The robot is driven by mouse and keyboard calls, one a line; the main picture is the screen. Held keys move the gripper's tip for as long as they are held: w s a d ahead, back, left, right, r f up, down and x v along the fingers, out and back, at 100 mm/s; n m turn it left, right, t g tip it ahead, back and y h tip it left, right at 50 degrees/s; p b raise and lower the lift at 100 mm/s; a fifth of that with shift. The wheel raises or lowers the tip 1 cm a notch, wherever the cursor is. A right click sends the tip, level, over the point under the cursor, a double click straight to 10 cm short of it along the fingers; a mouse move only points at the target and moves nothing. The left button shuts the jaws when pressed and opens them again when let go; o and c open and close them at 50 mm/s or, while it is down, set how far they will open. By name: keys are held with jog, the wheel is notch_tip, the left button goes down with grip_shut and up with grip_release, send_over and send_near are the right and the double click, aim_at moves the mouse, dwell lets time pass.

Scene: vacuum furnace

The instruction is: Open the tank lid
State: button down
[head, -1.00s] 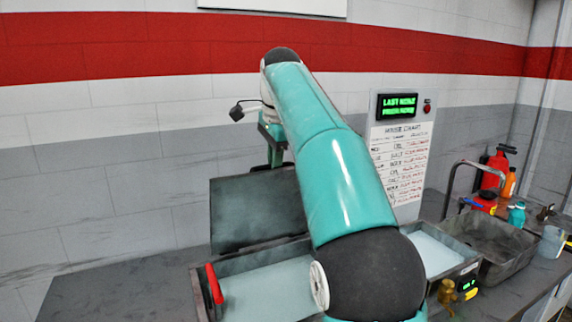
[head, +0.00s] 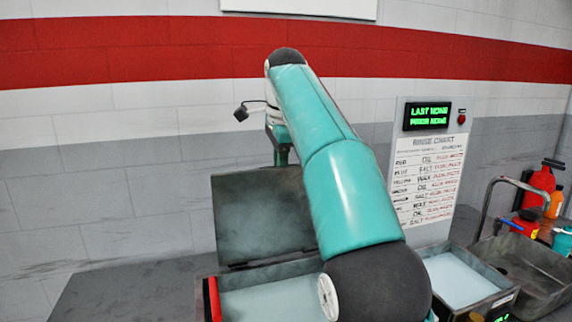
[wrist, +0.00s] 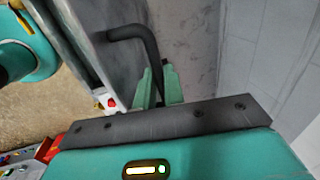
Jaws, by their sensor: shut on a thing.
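The tank lid (head: 262,215) is a dark grey panel standing raised, near upright, at the back of an open tank (head: 212,281) with pale blue liquid inside. My gripper (head: 281,150) is at the lid's top edge, partly hidden by my arm. In the wrist view my gripper's green fingers (wrist: 157,78) are shut on the dark bent lid handle (wrist: 140,37). The lid's dark face (wrist: 78,45) shows left of the handle. My arm hides the lid's right edge and part of the tank.
A second open tank (head: 462,277) and a sink (head: 535,268) stand to the right. A rinse chart board (head: 428,180) with a green display stands behind. Red and orange bottles (head: 540,185) are at far right. The bench at left (head: 130,292) is clear.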

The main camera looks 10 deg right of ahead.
jog(key=shift+d+r, duration=0.1)
jog(key=shift+d, duration=0.05)
jog(key=c, duration=1.5)
grip_release()
jog(key=shift+s, duration=0.1)
